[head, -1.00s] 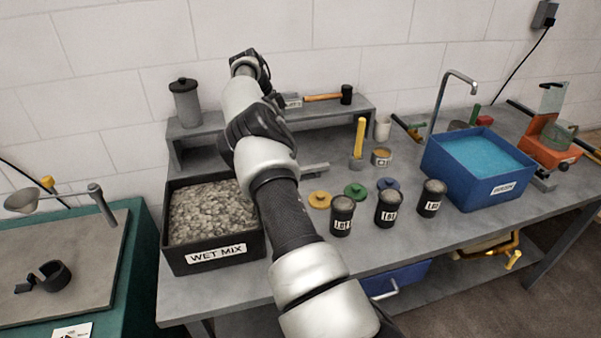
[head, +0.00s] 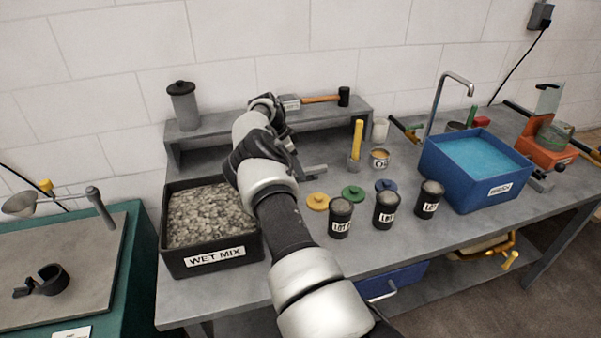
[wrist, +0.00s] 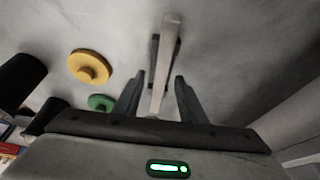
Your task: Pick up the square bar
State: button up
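The square bar (wrist: 166,62) is a long, light grey bar in the wrist view. It runs from the top middle down between my fingers, with a dark piece or shadow crossing beneath it. In the head view a grey end of what looks like this bar (head: 312,170) shows just right of my arm, on the bench in front of the shelf. My gripper (wrist: 158,92) is open, with one finger on each side of the bar and visible gaps between. In the head view my arm hides the fingers and most of the bar.
The black wet mix tray (head: 212,258) stands left of my arm. Yellow (head: 318,201) and green (head: 353,193) lids and several black cups (head: 341,217) are close on the right. The raised shelf (head: 215,130) with a mallet (head: 325,99) is behind.

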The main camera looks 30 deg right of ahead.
grip_shut()
jog(key=shift+r, duration=0.15)
